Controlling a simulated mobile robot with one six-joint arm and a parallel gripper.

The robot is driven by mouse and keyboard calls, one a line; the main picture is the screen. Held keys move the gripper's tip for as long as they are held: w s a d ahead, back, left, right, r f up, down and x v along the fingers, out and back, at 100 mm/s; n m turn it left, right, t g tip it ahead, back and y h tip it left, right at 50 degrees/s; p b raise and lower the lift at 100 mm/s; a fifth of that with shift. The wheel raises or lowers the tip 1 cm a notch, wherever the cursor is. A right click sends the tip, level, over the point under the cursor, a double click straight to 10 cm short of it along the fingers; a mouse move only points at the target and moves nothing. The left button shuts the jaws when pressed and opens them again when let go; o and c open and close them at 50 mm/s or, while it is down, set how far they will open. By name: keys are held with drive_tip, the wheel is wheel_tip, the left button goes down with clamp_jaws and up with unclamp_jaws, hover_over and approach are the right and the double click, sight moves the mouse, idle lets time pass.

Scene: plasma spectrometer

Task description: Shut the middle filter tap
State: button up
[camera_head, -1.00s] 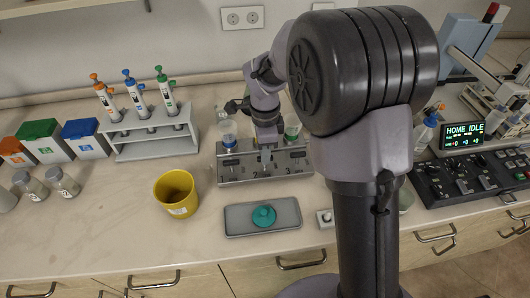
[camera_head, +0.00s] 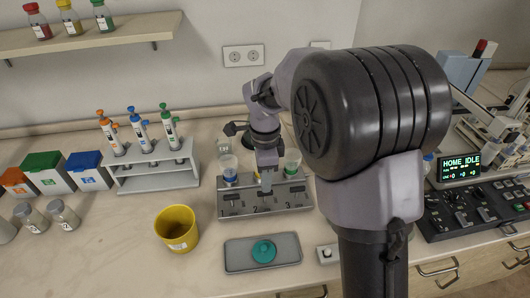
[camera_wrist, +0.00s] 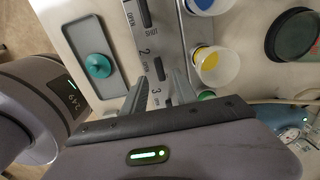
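The grey filter station (camera_head: 235,208) stands on the bench with its taps along the front panel, numbered 1, 2 and 3. In the wrist view the middle tap (camera_wrist: 159,68) is a dark handle beside the number 2. Another dark handle, the tap by number 1 (camera_wrist: 144,13), is above it. My gripper (camera_wrist: 158,82) is open and empty, its two fingers spread on either side of the panel near numbers 2 and 3. In the head view my gripper (camera_head: 266,186) points down over the middle of the station and hides part of the middle tap. I see no clear contact.
Cups with blue (camera_head: 229,170), yellow (camera_wrist: 209,62) and green (camera_head: 292,162) marks stand behind the panel. A grey tray (camera_head: 235,258) with a teal knobbed disc (camera_head: 264,251) lies in front. A yellow bin (camera_head: 177,230) stands at left, a control panel (camera_head: 470,208) at right.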

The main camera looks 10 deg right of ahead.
wheel_tip(320, 180, up, 13)
drive_tip(key=p, duration=0.4)
wheel_tip(320, 180, up, 8)
drive_tip(key=p, duration=0.7)
drive_tip(key=shift+f, duration=0.15)
drive_tip(key=s+f+n+t+y+b, duration=0.1)
drive_tip(key=s+f+n+t+b, duration=0.2)
drive_tip(key=s+n+b, duration=0.3)
drive_tip(key=s+f+n+t+y+b, duration=0.1)
drive_tip(key=s+f+n+b, duration=0.3)
drive_tip(key=s, duration=1.3)
drive_tip(key=n+t+b, duration=0.1)
drive_tip(key=n+b, duration=0.1)
drive_tip(key=n, duration=0.2)
drive_tip(key=shift+s+d+f+t, duration=0.2)
drive_tip(key=shift+d+f+t, duration=0.1)
drive_tip(key=shift+t, duration=0.1)
